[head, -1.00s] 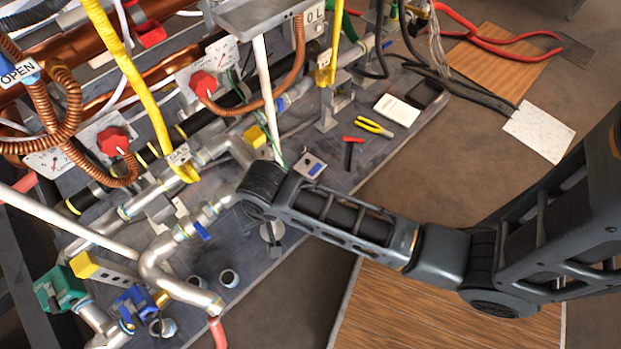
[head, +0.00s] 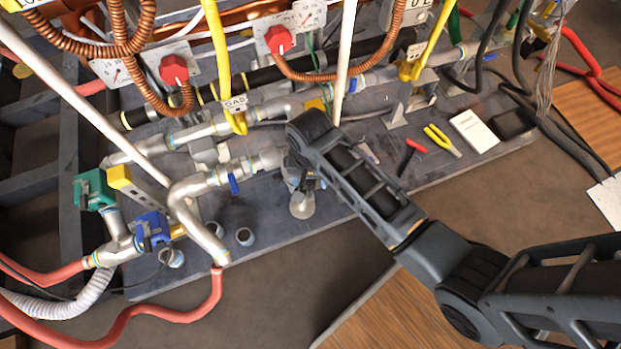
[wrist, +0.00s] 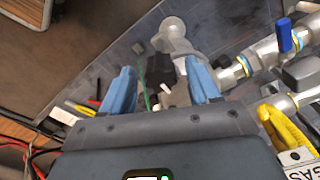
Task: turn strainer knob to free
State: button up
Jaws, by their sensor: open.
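My gripper (wrist: 162,66) is open, with one blue finger on each side of a dark block-shaped part (wrist: 160,76), possibly the strainer knob. I cannot tell whether the fingers touch it. A pale metal fitting with a rounded end (wrist: 176,36), likely the strainer body, lies just beyond the fingertips. In the head view, a metal fitting with a round end (head: 302,207) shows below my arm's end, under the pipe line. My arm hides most of my gripper and the knob there. No "free" marking is readable.
A silver pipe with a blue lever (head: 233,184) runs left of my arm; the lever also shows in the wrist view (wrist: 284,36). A yellow handle with a GAS tag (head: 237,122) and a white pole (head: 345,60) stand close by. Pliers (head: 441,141) lie on the board at right.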

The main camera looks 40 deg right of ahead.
jog(key=shift+f, duration=0.25)
jog(key=c, duration=1)
